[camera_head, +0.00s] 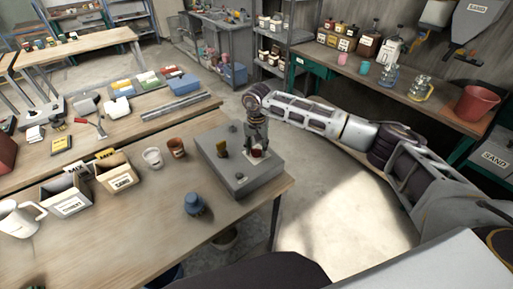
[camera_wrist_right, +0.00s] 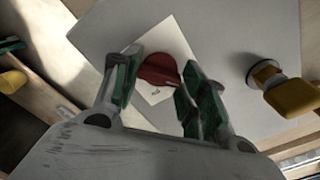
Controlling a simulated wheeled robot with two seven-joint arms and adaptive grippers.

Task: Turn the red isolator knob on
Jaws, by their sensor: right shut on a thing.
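The red isolator knob (camera_wrist_right: 158,71) sits on a pale label plate (camera_wrist_right: 155,93) on top of a grey box (camera_head: 222,176). In the head view the knob (camera_head: 257,153) shows only in part below my right gripper (camera_head: 256,146). In the right wrist view my right gripper (camera_wrist_right: 155,82) has its two green-padded fingers on either side of the knob, shut on it. The box stands at the right end of the wooden table. My left gripper is not in view.
A blue round object (camera_head: 194,204), a white cup (camera_head: 152,158) and a brown cup (camera_head: 176,148) stand left of the box.

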